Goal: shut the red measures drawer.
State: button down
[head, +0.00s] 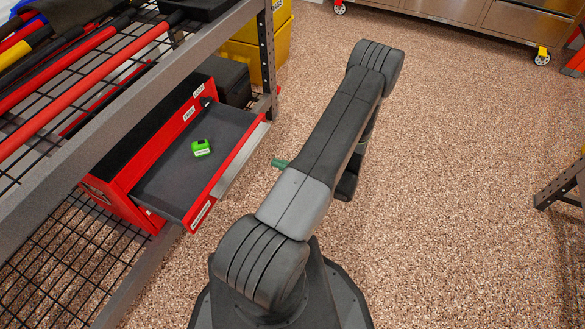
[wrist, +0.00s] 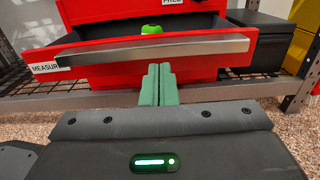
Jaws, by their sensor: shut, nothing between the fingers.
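The red measures drawer (head: 210,192) is pulled out of the red toolchest (head: 125,180) on the lower rack shelf. In the wrist view its red front (wrist: 100,66) carries a steel handle strip (wrist: 160,50) and a label partly reading "MEASUR". A small green object (head: 201,148) lies on the drawer's dark floor; its top also shows in the wrist view (wrist: 151,29). My gripper (wrist: 159,68) has its green fingers shut and empty, with the tips at the drawer front near its middle. I cannot tell whether they touch it. In the head view a green fingertip (head: 279,163) shows beside my arm, right of the drawer.
A grey steel rack with wire shelves (head: 75,235) surrounds the chest, its post (head: 267,50) standing beyond the drawer. A black bin (head: 230,80) and a yellow bin (head: 245,55) stand behind.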

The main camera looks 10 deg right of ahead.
aim_at(206, 139)
jog(key=b+x, duration=0.1)
jog(key=x, duration=0.6)
jog(key=shift+w+a, duration=0.1)
jog(key=b+x, duration=0.4)
jog(key=x, duration=1.7)
jog(key=p+v, duration=0.1)
jog(key=v, duration=1.3)
jog(key=shift+w+a+f, duration=0.1)
